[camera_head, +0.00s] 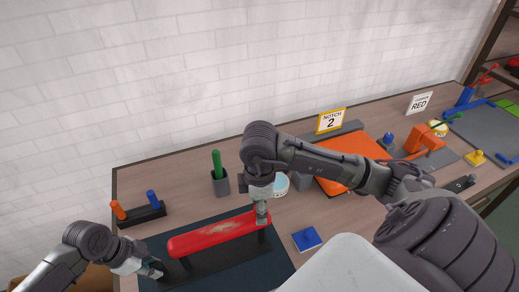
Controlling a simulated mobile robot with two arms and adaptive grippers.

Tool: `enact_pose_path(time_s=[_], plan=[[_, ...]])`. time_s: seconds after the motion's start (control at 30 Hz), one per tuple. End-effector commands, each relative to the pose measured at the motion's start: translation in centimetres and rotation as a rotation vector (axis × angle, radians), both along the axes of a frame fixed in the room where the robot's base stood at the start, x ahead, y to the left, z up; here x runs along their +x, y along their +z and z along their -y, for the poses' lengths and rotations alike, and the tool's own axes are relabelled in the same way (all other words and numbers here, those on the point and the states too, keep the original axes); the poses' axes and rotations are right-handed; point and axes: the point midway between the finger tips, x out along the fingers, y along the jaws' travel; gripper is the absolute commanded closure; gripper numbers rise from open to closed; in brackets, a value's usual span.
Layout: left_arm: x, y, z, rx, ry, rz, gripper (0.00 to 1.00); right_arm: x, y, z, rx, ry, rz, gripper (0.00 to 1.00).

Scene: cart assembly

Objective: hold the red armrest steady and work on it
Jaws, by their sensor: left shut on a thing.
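The red armrest (212,235) is a long red bar on dark supports, standing over a dark mat (262,274) at the front left of the table. My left gripper (159,269) is low at the armrest's left end and shut on it; the exact contact is small and dark. My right gripper (262,214) points down from above at the armrest's right end, and its fingertips look to touch the top there. Whether its fingers are open or shut is too small to see.
A holder with a green-handled tool (217,166) and a rack with orange and blue handles (138,212) stand behind.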

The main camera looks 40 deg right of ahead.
Motion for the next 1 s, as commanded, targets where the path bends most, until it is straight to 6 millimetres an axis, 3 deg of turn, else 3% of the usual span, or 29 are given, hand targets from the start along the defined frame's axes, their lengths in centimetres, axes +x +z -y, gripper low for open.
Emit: enact_pose_path(time_s=[0.27,0.7,1.0], plan=[[0.1,0.1,0.0,0.0,0.001,0.001,1.0,0.1,0.7,0.0,-0.001,0.001,0.002,0.41],[0.1,0.0,-0.1,0.0,0.002,0.002,1.0,0.1,7.1,0.1,-0.001,0.0,0.003,0.41],[0.1,0.1,-0.1,0.001,0.002,0.002,1.0,0.0,7.5,0.0,0.001,0.001,-0.001,0.41]])
